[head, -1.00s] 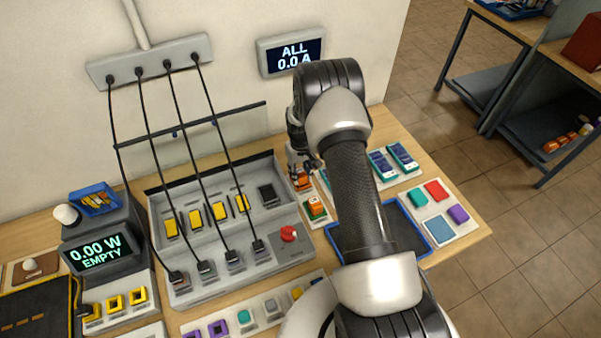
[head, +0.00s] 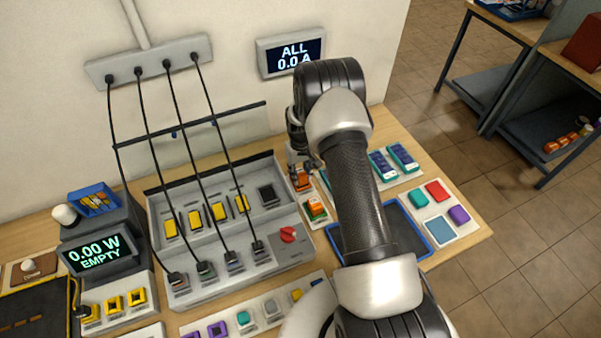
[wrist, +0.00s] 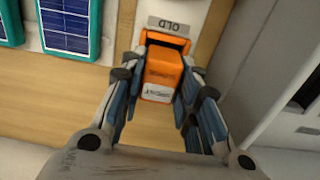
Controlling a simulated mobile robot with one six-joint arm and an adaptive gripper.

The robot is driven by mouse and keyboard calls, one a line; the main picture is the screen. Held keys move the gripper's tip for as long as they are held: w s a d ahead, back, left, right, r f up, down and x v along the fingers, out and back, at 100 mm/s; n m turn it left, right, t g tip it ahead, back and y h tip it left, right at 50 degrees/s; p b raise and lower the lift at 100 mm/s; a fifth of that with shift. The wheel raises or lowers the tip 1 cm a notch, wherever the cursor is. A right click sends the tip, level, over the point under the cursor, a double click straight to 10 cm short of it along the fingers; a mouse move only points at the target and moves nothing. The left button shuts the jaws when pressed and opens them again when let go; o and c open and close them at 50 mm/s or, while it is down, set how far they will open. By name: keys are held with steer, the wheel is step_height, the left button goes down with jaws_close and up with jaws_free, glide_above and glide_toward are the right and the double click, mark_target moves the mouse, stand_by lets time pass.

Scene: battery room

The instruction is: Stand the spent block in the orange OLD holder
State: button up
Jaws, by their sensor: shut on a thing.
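My gripper (wrist: 159,100) is shut on an orange block (wrist: 162,72), which has dark print on its end, in the wrist view. The orange rim of the OLD holder (wrist: 168,40) shows at the block's far side, below a grey plate reading OLD. The block overlaps the holder in this view; I cannot tell how deep it sits in it. In the head view, my gripper (head: 301,166) points down at the back of the bench, with the orange block (head: 302,182) partly hidden by the fingers and arm.
A green and orange item (head: 316,208) stands just in front of the gripper. The grey charger rack (head: 292,258) with cables is to the left. Teal and blue panels (head: 402,157) and a blue-rimmed tray (head: 428,250) lie to the right.

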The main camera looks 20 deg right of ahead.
mark_target(300, 173)
steer(key=shift+f+b, duration=0.55)
steer(key=shift+f, duration=0.1)
steer(key=o, duration=0.8)
steer(key=shift+r+p, duration=2.65)
steer(key=shift+r, duration=2.85)
